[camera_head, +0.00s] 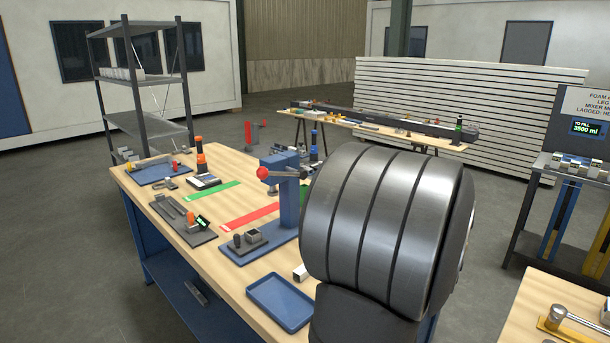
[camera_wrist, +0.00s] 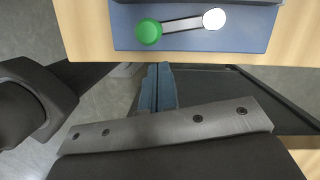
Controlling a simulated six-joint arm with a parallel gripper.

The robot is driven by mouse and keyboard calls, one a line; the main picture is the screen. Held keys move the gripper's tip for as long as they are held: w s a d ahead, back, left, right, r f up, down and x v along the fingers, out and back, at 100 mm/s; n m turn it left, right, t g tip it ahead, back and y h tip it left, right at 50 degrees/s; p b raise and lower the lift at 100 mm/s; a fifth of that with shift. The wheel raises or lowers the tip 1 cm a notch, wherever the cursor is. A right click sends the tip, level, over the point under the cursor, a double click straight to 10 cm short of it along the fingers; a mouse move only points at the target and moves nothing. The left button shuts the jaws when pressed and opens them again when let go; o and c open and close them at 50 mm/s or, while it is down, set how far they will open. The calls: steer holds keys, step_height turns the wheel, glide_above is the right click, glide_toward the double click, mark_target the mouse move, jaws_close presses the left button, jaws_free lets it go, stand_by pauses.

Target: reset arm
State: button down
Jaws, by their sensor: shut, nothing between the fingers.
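My gripper (camera_wrist: 157,88) shows in the wrist view as two narrow blue-grey fingers pressed side by side, shut and empty. They point toward the edge of a light wooden top. Beyond their tips, a lever with a green knob (camera_wrist: 148,32) and a white round end (camera_wrist: 214,19) lies on a blue plate (camera_wrist: 185,42); the fingers appear apart from it. In the head view, a large grey ribbed part of my arm fills the right foreground, and the gripper is not visible there.
A wooden workbench (camera_head: 240,271) carries a blue press (camera_head: 287,196), an empty blue tray (camera_head: 280,302), red and green strips and small tools. Shelving (camera_head: 149,122) stands behind left, a long table (camera_head: 372,131) at the back, and another bench (camera_head: 535,300) at right. Floor at left is clear.

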steer(key=w+d+n+g, duration=0.2)
steer(key=w+d+n, duration=0.2)
steer(key=d+n, duration=0.3)
steer(key=shift+w+d+n+g, duration=0.2)
steer(key=shift+w+n+g, duration=0.15)
steer(key=shift+n, duration=2.45)
